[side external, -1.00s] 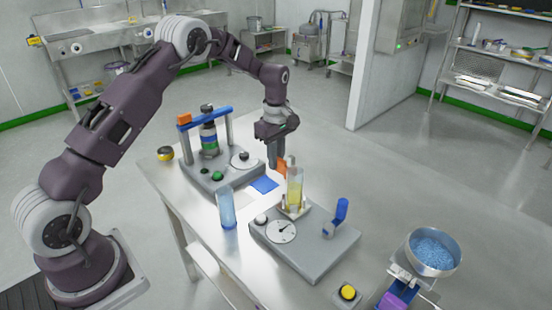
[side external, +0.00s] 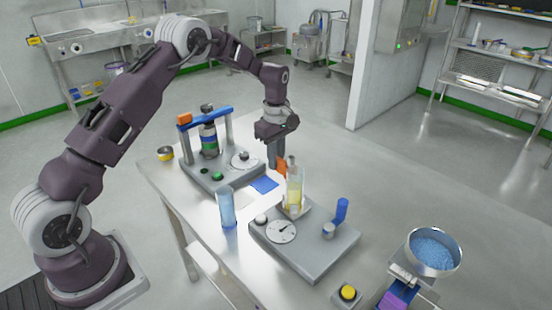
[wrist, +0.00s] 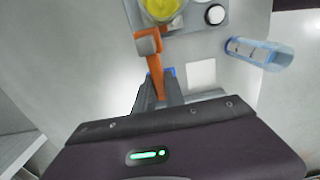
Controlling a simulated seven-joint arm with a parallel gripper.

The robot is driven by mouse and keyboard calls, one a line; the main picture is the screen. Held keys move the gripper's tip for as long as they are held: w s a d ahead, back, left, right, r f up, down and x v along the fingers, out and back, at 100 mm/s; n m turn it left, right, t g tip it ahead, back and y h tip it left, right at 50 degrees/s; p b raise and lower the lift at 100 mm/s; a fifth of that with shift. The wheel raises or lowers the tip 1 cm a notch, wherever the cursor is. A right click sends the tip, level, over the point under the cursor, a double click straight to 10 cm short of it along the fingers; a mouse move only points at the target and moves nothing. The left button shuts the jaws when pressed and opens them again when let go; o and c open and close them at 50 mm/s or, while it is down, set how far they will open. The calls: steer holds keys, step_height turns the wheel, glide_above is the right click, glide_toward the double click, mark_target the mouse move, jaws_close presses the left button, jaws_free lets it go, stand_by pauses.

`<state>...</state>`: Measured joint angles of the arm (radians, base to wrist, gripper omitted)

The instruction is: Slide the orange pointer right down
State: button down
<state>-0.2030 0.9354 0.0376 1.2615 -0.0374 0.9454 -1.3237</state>
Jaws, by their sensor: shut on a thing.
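The orange pointer (wrist: 154,72) runs from a block-like head beside the yellow-filled vessel down between my fingers in the wrist view. In the side view, a small orange part of the pointer (side external: 282,165) shows just left of the clear vessel (side external: 294,188) with yellow liquid. My gripper (side external: 276,160) points down behind the vessel and is shut on the pointer, with its fingers (wrist: 159,95) on either side of the orange bar. The fingers partly hide the bar's near end.
A grey base with a dial (side external: 282,231) and a blue lever (side external: 341,211) stands by the vessel. A blue-tinted cylinder (side external: 226,208) stands to the left. The table's right rear is clear.

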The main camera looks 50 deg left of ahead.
stand_by(0.4)
step_height(320, 180, down, 6)
steer(key=shift+f, duration=0.25)
steer(key=c, duration=1.4)
jaws_free()
step_height(320, 180, up, 7)
steer(key=shift+r, duration=0.1)
